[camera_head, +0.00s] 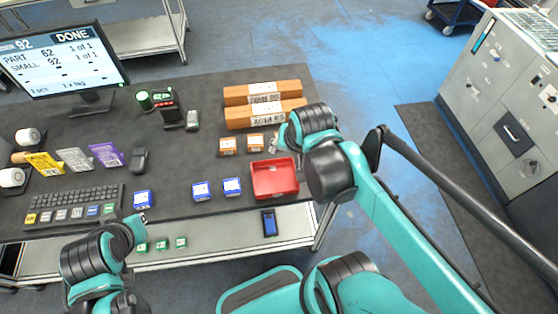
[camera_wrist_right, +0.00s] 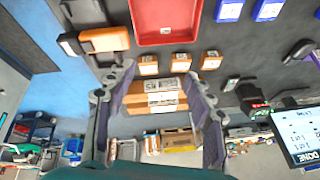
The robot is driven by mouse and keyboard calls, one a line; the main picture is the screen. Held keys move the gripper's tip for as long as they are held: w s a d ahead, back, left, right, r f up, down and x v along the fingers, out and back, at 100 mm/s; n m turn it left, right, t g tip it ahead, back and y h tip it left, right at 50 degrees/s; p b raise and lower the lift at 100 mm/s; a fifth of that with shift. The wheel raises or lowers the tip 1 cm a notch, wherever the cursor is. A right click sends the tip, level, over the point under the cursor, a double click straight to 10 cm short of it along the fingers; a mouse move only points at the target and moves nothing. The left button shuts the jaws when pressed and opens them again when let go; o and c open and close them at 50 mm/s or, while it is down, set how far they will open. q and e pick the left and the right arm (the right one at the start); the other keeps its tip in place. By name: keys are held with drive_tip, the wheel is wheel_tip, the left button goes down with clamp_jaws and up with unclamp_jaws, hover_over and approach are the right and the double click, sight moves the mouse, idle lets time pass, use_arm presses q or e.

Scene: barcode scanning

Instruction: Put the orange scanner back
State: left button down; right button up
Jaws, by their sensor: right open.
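The orange scanner (camera_wrist_right: 104,39), with a dark handle and head, shows in the right wrist view at the upper left, beside the red tray. It lies outside my right fingers, beyond the left one in that view, and touches neither as far as I can tell. In the head view my right arm hides it. My right gripper (camera_wrist_right: 158,72) is open and empty, its fingers spread over small orange-brown boxes; it also shows in the head view (camera_head: 277,141). My left gripper (camera_head: 140,219) is low at the table's front edge; its jaw gap is unclear.
A red tray (camera_head: 275,188) sits at the table's front right. Long brown boxes (camera_head: 262,92), small boxes (camera_head: 227,145), blue boxes (camera_head: 201,190) and a keyboard (camera_head: 72,206) stand about. A monitor (camera_head: 62,62) reads DONE. A dark stand (camera_head: 172,115) is at the back. The table middle is clear.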

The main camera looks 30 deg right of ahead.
drive_tip(key=a+n, duration=0.1)
drive_tip(key=n, duration=0.1)
drive_tip(key=s+a+n+t, duration=0.1)
drive_tip(key=a+n, duration=0.1)
drive_tip(key=s+a+n+t, duration=0.1)
drive_tip(key=n, duration=0.1)
drive_tip(key=shift+s+a+y, duration=0.15)
drive_tip(key=shift+s+y, duration=0.1)
drive_tip(key=shift+y, duration=0.05)
